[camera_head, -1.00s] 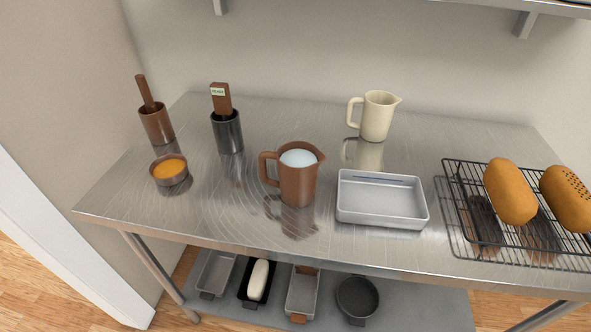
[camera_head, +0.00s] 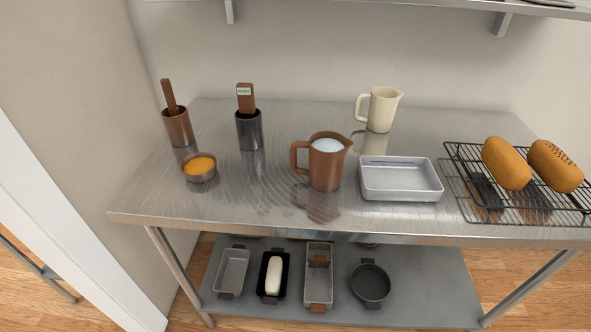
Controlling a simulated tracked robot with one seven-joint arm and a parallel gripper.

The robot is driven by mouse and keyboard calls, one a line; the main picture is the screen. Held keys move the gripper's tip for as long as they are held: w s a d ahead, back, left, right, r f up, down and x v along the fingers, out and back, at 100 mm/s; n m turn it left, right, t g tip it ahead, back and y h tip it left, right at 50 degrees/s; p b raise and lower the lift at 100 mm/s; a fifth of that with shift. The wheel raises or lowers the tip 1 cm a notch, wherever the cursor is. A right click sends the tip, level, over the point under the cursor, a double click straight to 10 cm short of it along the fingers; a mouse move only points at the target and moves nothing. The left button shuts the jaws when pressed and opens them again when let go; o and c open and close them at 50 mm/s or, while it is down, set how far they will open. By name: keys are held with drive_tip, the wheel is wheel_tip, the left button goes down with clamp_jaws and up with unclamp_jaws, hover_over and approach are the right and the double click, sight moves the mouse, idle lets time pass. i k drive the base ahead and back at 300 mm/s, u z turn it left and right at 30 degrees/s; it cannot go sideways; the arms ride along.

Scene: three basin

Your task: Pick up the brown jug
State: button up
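The brown jug (camera_head: 325,170) stands upright on the steel table (camera_head: 240,205), near the middle of its front half. Its handle points left and its spout points right. Something whitish fills it to near the rim. My gripper is not in view.
A grey tray (camera_head: 400,181) stands close to the jug's right. A cream jug (camera_head: 382,110) is behind it. A black holder (camera_head: 249,131), a brown holder (camera_head: 178,128) and an orange-filled bowl (camera_head: 199,168) are left. Loaves (camera_head: 506,163) sit on a wire rack (camera_head: 480,212). A shelf (camera_head: 350,10) hangs above.

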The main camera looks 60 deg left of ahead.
sight(328, 150)
drive_tip(key=u, duration=0.55)
drive_tip(key=i, duration=0.2)
drive_tip(key=u, duration=2.3)
drive_tip(key=k, duration=0.9)
drive_tip(key=u, duration=0.15)
drive_tip(key=i, duration=0.9)
drive_tip(key=z, duration=0.25)
drive_tip(key=k, duration=0.15)
drive_tip(key=u, duration=0.1)
